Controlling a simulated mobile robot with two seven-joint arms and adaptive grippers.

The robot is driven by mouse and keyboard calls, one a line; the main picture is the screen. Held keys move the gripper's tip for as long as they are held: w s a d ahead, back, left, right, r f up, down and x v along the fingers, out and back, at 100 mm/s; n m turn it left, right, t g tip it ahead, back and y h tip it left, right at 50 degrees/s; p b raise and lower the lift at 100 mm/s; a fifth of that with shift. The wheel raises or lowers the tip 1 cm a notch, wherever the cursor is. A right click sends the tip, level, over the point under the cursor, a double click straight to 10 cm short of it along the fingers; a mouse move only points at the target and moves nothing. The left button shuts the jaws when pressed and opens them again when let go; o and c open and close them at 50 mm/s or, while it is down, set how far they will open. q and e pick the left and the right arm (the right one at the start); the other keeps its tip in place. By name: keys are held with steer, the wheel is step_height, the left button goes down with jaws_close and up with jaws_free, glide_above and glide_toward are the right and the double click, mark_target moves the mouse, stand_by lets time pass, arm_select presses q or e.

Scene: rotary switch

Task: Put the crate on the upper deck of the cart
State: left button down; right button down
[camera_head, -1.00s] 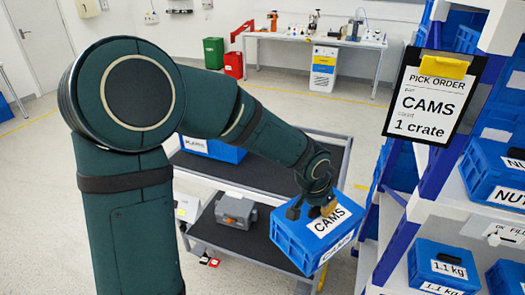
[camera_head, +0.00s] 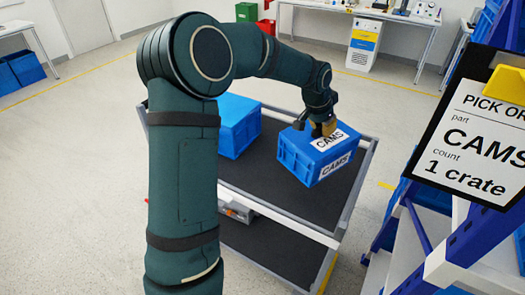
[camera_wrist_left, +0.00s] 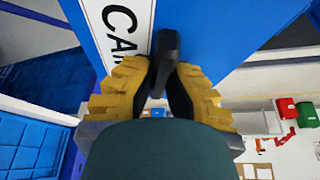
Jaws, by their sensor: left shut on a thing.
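The blue crate (camera_head: 297,154) labelled CAMS is over the right part of the dark upper deck (camera_head: 262,192) of the cart in the head view. It looks tilted, and I cannot tell whether it touches the deck. My left gripper (camera_head: 325,129) is above the crate, shut on its dark handle. In the left wrist view, the yellow-padded fingers of the left gripper (camera_wrist_left: 166,72) close around that handle (camera_wrist_left: 167,48), with the blue crate lid (camera_wrist_left: 215,30) behind. My right gripper is not in view.
Another blue crate (camera_head: 237,128) stands on the upper deck to the left, partly behind my arm. A grey item (camera_head: 238,211) shows on the lower deck. A shelf rack (camera_head: 470,240) with a CAMS order board (camera_head: 465,130) is at the right. The front of the upper deck is clear.

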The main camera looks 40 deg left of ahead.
arm_select(q)
steer(key=a, duration=0.3)
steer(key=shift+w+a+r, duration=0.25)
steer(key=shift+w+a, duration=0.05)
steer(key=shift+a+f, duration=0.2)
steer(key=shift+a, duration=0.05)
step_height(320, 180, down, 10)
steer(key=shift+w+r+b, duration=0.1)
steer(key=shift+r+b, duration=0.15)
steer(key=shift+b, duration=0.95)
steer(key=shift+f, duration=0.15)
steer(key=c, duration=1.1)
jaws_free()
steer(key=shift+c, duration=0.2)
